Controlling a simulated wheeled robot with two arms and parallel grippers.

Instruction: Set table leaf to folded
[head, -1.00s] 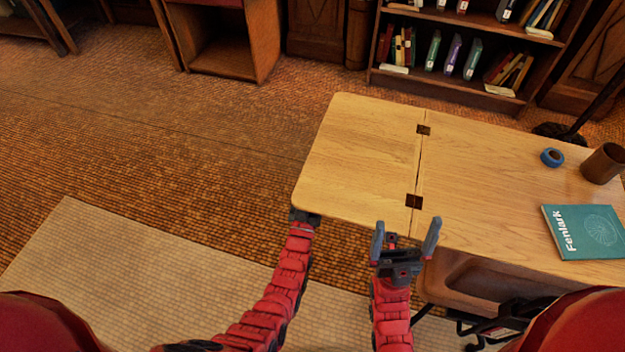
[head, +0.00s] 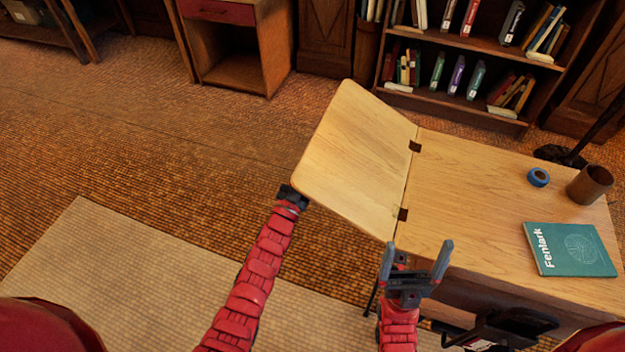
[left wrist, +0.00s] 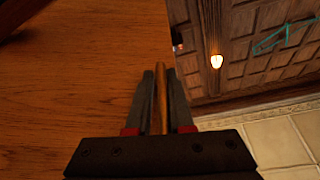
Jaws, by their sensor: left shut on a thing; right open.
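The table leaf (head: 355,150) is the pale wooden flap on the left side of the table (head: 465,190). Its outer left edge is tilted up from the hinged seam. Two dark hinges (head: 414,147) show along that seam. My left gripper (head: 292,195) is shut on the leaf's near left corner. In the left wrist view my left gripper (left wrist: 160,78) has a thin wooden edge between its fingers. My right gripper (head: 417,262) is open and empty, fingers up, by the table's near edge close to the seam.
On the fixed tabletop are a teal book (head: 570,250), a blue tape roll (head: 538,177) and a brown cup (head: 590,184). A bookshelf (head: 470,115) stands behind the table. The floor left of the leaf is clear.

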